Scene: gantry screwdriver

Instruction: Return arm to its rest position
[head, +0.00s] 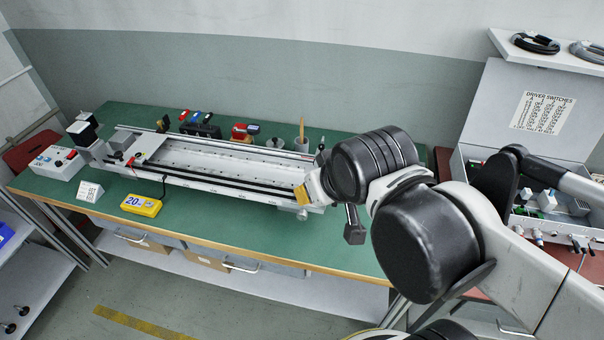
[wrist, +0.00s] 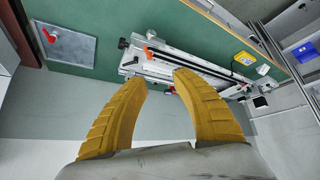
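My arm reaches in from the right in the head view, bent over the right part of the green workbench (head: 250,238). My gripper (head: 303,193) is mostly hidden behind my black wrist joint there; a yellow finger shows in front of the right end of the gantry rail (head: 215,165). In the wrist view, my gripper (wrist: 162,77) has its two yellow ribbed fingers apart with nothing between them. The gantry (wrist: 190,70) lies beyond the fingertips, and no contact with it is visible.
Coloured-handled tools (head: 198,125) stand behind the gantry. An open grey switch cabinet (head: 525,110) is at right, close behind my arm. The front bench strip is mostly clear.

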